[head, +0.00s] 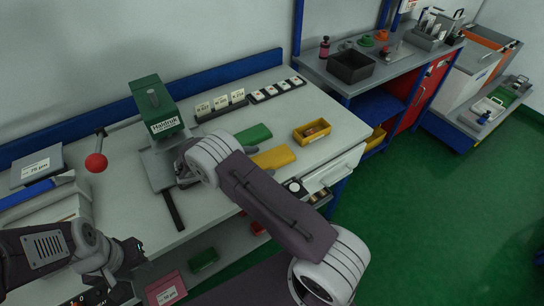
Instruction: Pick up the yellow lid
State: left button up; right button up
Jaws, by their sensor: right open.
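A flat yellow piece, which looks like the yellow lid (273,158), lies on the white bench top beside a flat green piece (254,135). My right arm passes in front of its left end. My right gripper (183,172) is left of the yellow piece, beside the grey base of the green-topped machine; the arm hides most of it. It is open, and I see nothing between its fingers. My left gripper (132,254) is low at the left, by the bench's front edge, far from the yellow piece. Its fingers are dark and too small to read.
The green-topped machine (156,105) stands at the left middle, with a red ball knob (96,162) on a lever. A yellow tray (312,131) sits right of the yellow piece. Label stands (221,103) line the back. An open drawer (318,184) juts out in front.

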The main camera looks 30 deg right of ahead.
aim_at(266, 160)
jog(key=shift+d+f, duration=0.3)
jog(key=shift+d, duration=0.35)
jog(key=c, duration=1.4)
jog(key=shift+c, duration=0.2)
jog(key=shift+r, duration=0.15)
jog(key=shift+r, duration=0.35)
jog(key=r, duration=0.2)
jog(key=d+r, duration=0.1)
jog(key=r, duration=0.1)
jog(key=shift+d, duration=0.2)
jog(key=d+r, duration=0.6)
jog(key=d, duration=0.4)
jog(key=shift+s+d, duration=0.15)
jog(key=shift+s, duration=0.25)
